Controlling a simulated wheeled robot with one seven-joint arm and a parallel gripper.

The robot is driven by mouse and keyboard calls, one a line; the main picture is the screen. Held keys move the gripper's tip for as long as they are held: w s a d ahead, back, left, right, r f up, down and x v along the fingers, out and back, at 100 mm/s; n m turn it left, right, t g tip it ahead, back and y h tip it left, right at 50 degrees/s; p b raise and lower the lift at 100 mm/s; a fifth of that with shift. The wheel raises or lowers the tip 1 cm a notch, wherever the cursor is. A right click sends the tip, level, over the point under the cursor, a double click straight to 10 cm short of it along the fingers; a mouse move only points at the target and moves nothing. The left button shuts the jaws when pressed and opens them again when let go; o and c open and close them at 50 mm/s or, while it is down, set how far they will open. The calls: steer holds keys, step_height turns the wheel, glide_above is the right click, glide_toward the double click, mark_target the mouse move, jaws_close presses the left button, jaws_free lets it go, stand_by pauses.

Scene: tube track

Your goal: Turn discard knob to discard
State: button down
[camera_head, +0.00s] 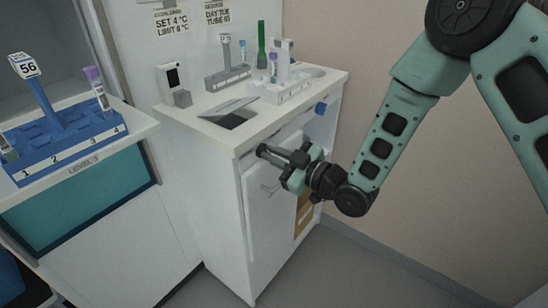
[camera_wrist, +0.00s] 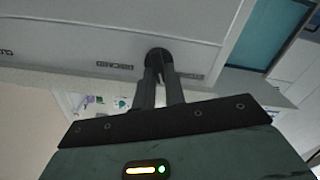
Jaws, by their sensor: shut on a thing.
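The discard knob (camera_wrist: 157,54) is a round black knob on the white cabinet front, at the top middle of the wrist view. A label reading DISCARD (camera_wrist: 114,66) is beside it, to its left in that view. My gripper (camera_head: 268,152) reaches the upper front of the cabinet in the head view, and its fingers hide most of the knob there. In the wrist view my gripper (camera_wrist: 161,75) has its two dark fingers close together, shut on the knob. The knob's pointing direction is hard to make out.
The white cabinet (camera_head: 205,190) has a dark opening with a tilted grey flap (camera_head: 232,108) on top. A blue knob (camera_head: 321,108) is farther right on its front. A white rack (camera_head: 285,88) stands behind. A blue tube rack (camera_head: 65,140) is at left.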

steer(key=m, duration=0.6)
steer(key=shift+w+d+m+b, duration=0.15)
steer(key=shift+m+b, duration=0.15)
steer(key=shift+b, duration=0.05)
steer(key=m, duration=0.5)
steer(key=shift+w+d+f+m, duration=0.1)
steer(key=shift+m, duration=0.3)
steer(key=shift+p, duration=0.3)
steer(key=c, duration=1.5)
jaws_free()
steer(key=shift+o, duration=0.2)
steer(key=p+v, duration=0.1)
steer(key=v, duration=1.6)
